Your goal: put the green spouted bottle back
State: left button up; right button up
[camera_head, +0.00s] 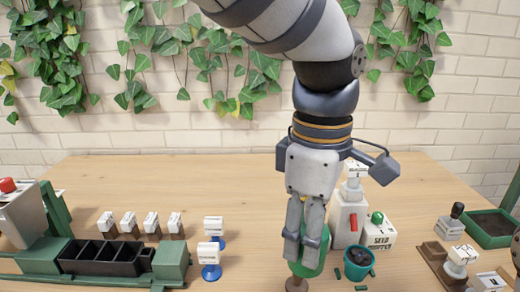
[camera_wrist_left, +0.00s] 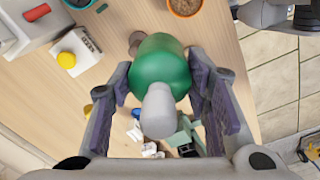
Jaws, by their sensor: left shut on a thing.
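My left gripper (camera_head: 305,258) points down over the front middle of the table in the head view. It is shut on the green spouted bottle (camera_head: 313,262), which is partly hidden behind the fingers. In the left wrist view the bottle (camera_wrist_left: 160,65) sits between the fingers of my left gripper (camera_wrist_left: 160,105), with its grey spout toward the camera. A small round brown piece (camera_head: 296,284) shows just below the bottle in the head view. I cannot tell whether the bottle touches it or the table. My right gripper does not show clearly in either view.
A teal pot (camera_head: 358,271) and a white box with a green knob (camera_head: 378,236) stand close to the right of the bottle. A black compartment tray (camera_head: 105,262) is at left. Blue-based label stands (camera_head: 210,270) are nearer. A brown rack (camera_head: 440,262) is at right.

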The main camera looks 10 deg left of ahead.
pick_arm(q)
jog(key=w+a+f, duration=0.3)
jog(key=f, duration=0.1)
jog(key=w+a+f+b, duration=0.1)
jog(key=w+a+f, duration=0.2)
jog(key=a+f, duration=0.1)
jog(key=w+a+f, duration=0.2)
jog(key=a+f, duration=0.1)
jog(key=f, duration=0.2)
jog(key=shift+w+a+b, duration=0.2)
jog(key=shift+w+b, duration=0.2)
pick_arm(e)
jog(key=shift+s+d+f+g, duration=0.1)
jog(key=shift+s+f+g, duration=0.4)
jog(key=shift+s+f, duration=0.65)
pick_arm(q)
jog(key=o, duration=1)
jog(key=shift+f, duration=0.15)
jog(key=shift+c, duration=0.2)
